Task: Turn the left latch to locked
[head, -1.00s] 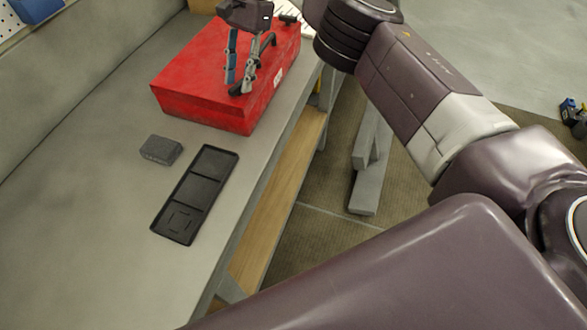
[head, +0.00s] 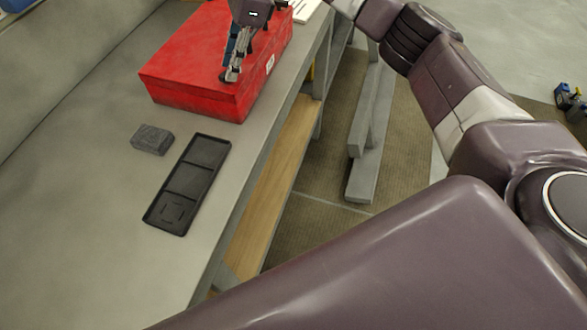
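A red box (head: 190,75) stands on the far part of the grey bench. My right gripper (head: 232,75) points down over the box's top, close to its front right edge. Its fingertips look close together, but whether they are shut or seen edge-on I cannot tell. A small dark part (head: 223,77) shows beside the fingertips; it may be a latch, mostly hidden by the gripper. I cannot make out its locked or unlocked position. A second latch is not clearly visible. My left gripper is not in view.
A black tray with several compartments (head: 187,184) lies on the bench (head: 90,215) in front of the box. A small dark grey block (head: 152,139) sits left of it. The near left bench is clear. A wooden shelf (head: 262,190) runs below the bench edge.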

